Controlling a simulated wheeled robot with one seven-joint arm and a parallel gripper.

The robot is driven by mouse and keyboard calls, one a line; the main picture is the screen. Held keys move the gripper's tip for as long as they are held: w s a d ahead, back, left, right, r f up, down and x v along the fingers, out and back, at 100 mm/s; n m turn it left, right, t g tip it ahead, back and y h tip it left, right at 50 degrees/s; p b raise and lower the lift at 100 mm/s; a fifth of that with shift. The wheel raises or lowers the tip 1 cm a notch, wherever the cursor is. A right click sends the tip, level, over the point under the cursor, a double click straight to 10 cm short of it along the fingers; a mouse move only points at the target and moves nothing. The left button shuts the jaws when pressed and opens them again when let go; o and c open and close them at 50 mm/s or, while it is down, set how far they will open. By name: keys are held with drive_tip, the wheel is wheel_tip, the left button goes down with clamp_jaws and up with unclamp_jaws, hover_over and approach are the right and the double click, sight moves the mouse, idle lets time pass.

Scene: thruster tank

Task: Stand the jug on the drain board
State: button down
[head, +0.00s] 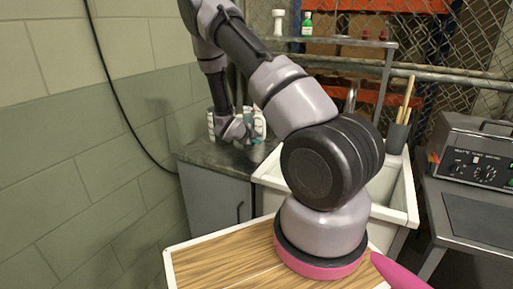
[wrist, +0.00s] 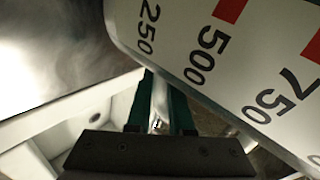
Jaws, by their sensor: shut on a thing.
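The jug (wrist: 185,25) fills the upper right of the wrist view. It is white, with black numbers 250, 500 and 750 and red marks. My gripper (wrist: 162,100) shows its dark green fingers closed on a narrow pale part beside the jug's wall, which looks like its handle. In the head view my gripper (head: 250,122) is at the far end of my arm, over the grey counter left of the sink. White patches show on both sides of it; they may be the jug, mostly hidden. A smooth grey metal surface, likely the drain board (wrist: 50,45), lies at upper left in the wrist view.
The white sink (head: 404,200) stands right of the grey counter (head: 190,154), partly hidden by my arm. A box with dials (head: 475,150) stands at right.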

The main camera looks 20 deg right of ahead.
drive_tip(key=shift+f, duration=1.9)
drive_tip(key=c, duration=1.1)
unclamp_jaws()
drive_tip(key=shift+f, duration=0.1)
